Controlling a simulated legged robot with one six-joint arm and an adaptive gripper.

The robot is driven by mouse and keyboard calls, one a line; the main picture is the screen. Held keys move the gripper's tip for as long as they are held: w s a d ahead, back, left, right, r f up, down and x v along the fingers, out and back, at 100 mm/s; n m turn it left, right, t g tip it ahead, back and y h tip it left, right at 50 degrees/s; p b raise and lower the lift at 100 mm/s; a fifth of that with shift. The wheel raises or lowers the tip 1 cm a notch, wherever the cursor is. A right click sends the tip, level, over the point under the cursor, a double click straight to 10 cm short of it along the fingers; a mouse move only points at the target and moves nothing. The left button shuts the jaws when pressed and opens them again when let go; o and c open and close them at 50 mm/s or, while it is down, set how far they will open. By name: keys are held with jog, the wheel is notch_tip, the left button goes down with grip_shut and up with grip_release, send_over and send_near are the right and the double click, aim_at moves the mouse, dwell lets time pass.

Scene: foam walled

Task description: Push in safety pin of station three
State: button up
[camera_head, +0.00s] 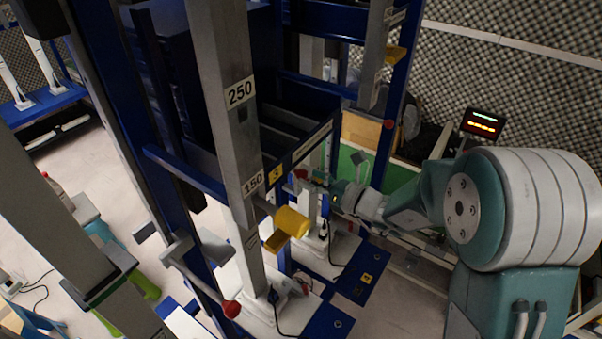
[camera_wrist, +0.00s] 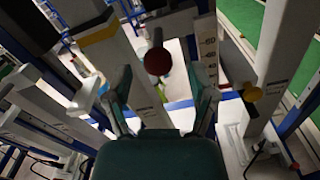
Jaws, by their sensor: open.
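A yellow tag with a 3 (camera_head: 275,173) sits on the dark blue frame of a station in the head view. Beside it a small red knob (camera_head: 299,174) shows just left of my gripper (camera_head: 318,180). In the wrist view a round dark red knob (camera_wrist: 158,61) appears between and ahead of the fingertips of my gripper (camera_wrist: 160,88). The fingers are spread, with nothing held between them.
Grey uprights marked 250 (camera_head: 240,93) and 150 stand left of my arm. A yellow cylinder (camera_head: 292,222) sticks out below my gripper. Another red ball (camera_head: 231,309) ends a lever at lower left. A lit display (camera_head: 483,122) stands at right. Foam walls (camera_head: 520,70) lie behind.

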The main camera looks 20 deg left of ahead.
jog(key=v, duration=0.8)
jog(key=shift+d, duration=0.2)
jog(key=shift+s, duration=0.1)
jog(key=s+d+r+n+g+h, duration=0.2)
jog(key=s+n+g+h, duration=0.1)
jog(key=s+n, duration=0.4)
jog(key=s+d+r+n+g+h, duration=0.2)
jog(key=s+n+g+h, duration=0.1)
jog(key=s+n, duration=0.45)
jog(key=s+d+r+n+t+h, duration=0.1)
jog(key=s+d+n+t+h, duration=0.2)
jog(key=d+n+h, duration=0.2)
jog(key=s+d+r+n+t+h, duration=0.2)
jog(key=s+d+n+h, duration=0.2)
jog(key=d, duration=0.7)
jog(key=shift+n+t+h, duration=0.4)
jog(key=shift+n+h, duration=0.25)
jog(key=shift+h, duration=0.35)
jog(key=shift+s+r, duration=0.1)
